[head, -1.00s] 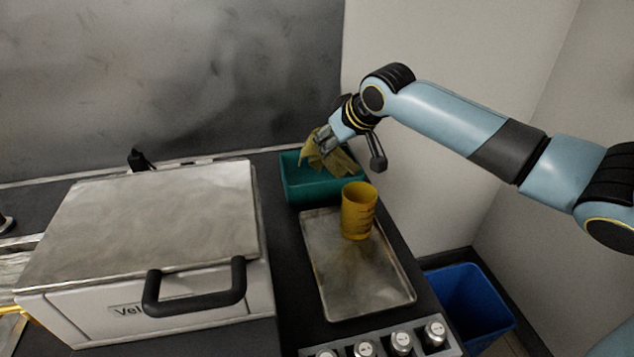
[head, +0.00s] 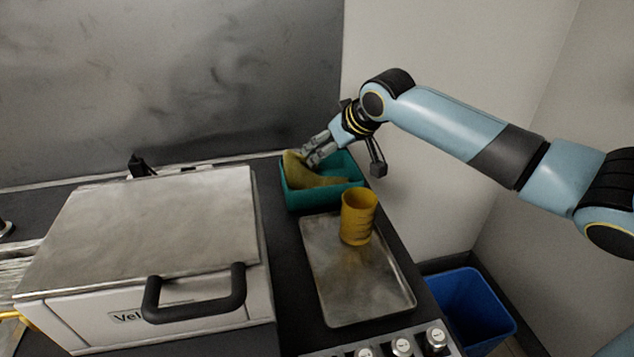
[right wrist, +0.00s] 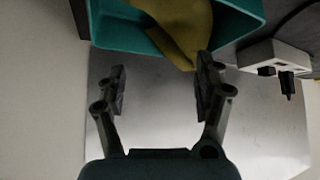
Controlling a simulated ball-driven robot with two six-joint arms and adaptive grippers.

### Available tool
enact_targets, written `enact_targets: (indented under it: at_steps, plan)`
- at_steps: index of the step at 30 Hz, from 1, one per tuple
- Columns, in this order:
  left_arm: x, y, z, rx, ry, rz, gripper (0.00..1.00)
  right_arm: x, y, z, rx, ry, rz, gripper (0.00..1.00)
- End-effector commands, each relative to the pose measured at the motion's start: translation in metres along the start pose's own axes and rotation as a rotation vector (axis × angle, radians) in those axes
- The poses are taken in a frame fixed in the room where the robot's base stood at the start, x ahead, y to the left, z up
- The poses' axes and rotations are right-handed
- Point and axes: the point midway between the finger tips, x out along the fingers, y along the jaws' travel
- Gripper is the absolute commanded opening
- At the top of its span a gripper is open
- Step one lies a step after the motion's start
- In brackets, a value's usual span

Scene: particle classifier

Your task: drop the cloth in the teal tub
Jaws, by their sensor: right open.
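The yellow cloth (head: 312,176) lies inside the teal tub (head: 306,202), slumped against its left and back walls. In the right wrist view the cloth (right wrist: 182,25) drapes in the teal tub (right wrist: 118,32), with its tip between and beyond my fingers. My right gripper (head: 310,157) is above the back of the tub, near the cloth's upper part. In the right wrist view my right gripper (right wrist: 160,85) is open, with a clear gap between the fingers and nothing held. My left gripper is in neither view.
A yellow cup (head: 358,218) stands on a metal tray (head: 345,290) in front of the tub. A large lidded machine (head: 160,225) with a black handle stands at left. A blue bin (head: 470,305) is on the floor at right.

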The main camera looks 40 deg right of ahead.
Motion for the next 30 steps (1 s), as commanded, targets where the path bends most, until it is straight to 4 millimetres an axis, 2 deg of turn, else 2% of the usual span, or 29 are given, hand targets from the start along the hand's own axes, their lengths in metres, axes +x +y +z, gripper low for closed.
enact_targets:
  at_steps: [1, 4, 14, 30]
  plan:
    - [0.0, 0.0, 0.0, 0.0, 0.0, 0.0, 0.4, 0.0, 0.0, 0.0, 0.0, 0.0, 0.0, 0.78]
    - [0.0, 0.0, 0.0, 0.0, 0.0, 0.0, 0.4, 0.0, 0.0, 0.0, 0.0, 0.0, 0.0, 0.91]
    - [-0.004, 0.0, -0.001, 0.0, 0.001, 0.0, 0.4, -0.002, 0.0, -0.002, 0.001, -0.007, 0.0, 0.92]
    - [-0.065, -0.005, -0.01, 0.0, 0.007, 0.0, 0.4, -0.031, 0.0, -0.014, 0.002, -0.181, -0.004, 0.92]
